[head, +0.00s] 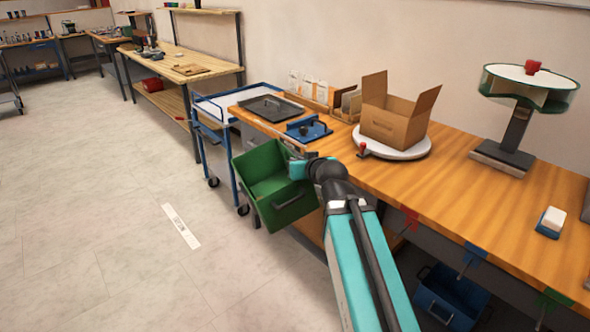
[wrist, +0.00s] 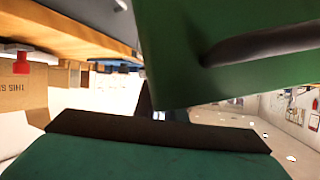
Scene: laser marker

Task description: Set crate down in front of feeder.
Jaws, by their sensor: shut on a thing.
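A green open crate (head: 262,165) hangs tilted from my gripper (head: 297,168), off the bench's front-left edge and above the floor. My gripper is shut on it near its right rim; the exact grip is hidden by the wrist. The crate also fills the upper right of the wrist view (wrist: 210,75), with a dark handle across it. It looks empty inside. A round green-rimmed bowl on a dark post, likely the feeder (head: 525,85), stands at the bench's back right with a red piece on top. The crate is far to its left.
The wooden bench (head: 460,190) holds an open cardboard box (head: 393,122) on a white turntable (head: 415,150), a blue fixture (head: 308,128) and a blue-white block (head: 550,222). A blue cart (head: 215,120) stands close behind the crate. A blue crate (head: 450,295) sits under the bench. Floor at left is clear.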

